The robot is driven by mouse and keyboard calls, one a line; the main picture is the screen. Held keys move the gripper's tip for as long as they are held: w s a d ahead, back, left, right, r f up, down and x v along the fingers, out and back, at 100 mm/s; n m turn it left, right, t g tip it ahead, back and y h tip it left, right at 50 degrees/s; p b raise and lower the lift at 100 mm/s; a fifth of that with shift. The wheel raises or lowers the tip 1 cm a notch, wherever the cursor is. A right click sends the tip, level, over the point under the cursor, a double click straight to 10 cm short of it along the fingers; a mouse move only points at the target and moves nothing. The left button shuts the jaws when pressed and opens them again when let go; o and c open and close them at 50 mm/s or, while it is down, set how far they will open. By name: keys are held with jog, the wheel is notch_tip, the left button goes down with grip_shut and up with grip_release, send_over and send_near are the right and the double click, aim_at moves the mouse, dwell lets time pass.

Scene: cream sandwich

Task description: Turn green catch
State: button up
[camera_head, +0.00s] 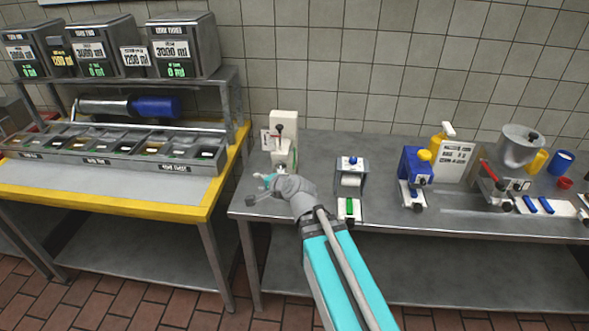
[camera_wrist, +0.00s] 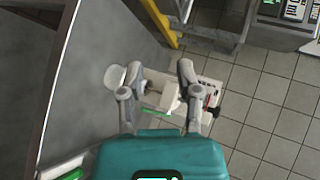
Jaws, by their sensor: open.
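A thin green strip (camera_wrist: 168,112), which looks like a green catch, lies across the white machine (camera_wrist: 199,92) in the wrist view. That white machine (camera_head: 285,124) stands at the left end of the right-hand table in the head view, with a red lever on its front. My gripper (camera_head: 261,190) is in front of it, near the table's left front corner. In the wrist view my gripper (camera_wrist: 158,75) is open, its two fingers apart with part of the machine seen between them. I cannot tell any contact. A second green piece (camera_head: 350,207) sits on a small white block to the right.
A steel dispenser (camera_head: 351,180) with a blue knob stands right of my gripper. A blue-and-yellow device (camera_head: 414,168) and a grinder with a metal bowl (camera_head: 520,147) are farther right. A yellow-edged counter (camera_head: 160,206) is on the left. The tiled wall is behind.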

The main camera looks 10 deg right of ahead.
jog(key=w+m+t+b, duration=0.3)
jog(key=m+t+b, duration=0.1)
jog(key=m, duration=0.3)
jog(key=m+t+h+b, duration=0.2)
jog(key=m+h+b, duration=0.85)
jog(key=m, duration=1.05)
send_near(294, 161)
jog(key=s+a+h+p, duration=0.1)
jog(key=s+h+p, duration=0.1)
jog(key=shift+w+a+f+y, duration=0.1)
jog(key=shift+a+f+y, duration=0.1)
jog(key=shift+f+y, duration=0.05)
jog(key=shift+w, duration=0.1)
jog(key=x, duration=1.3)
jog(key=shift+w+d, duration=0.1)
jog(key=shift+w, duration=0.25)
grip_shut()
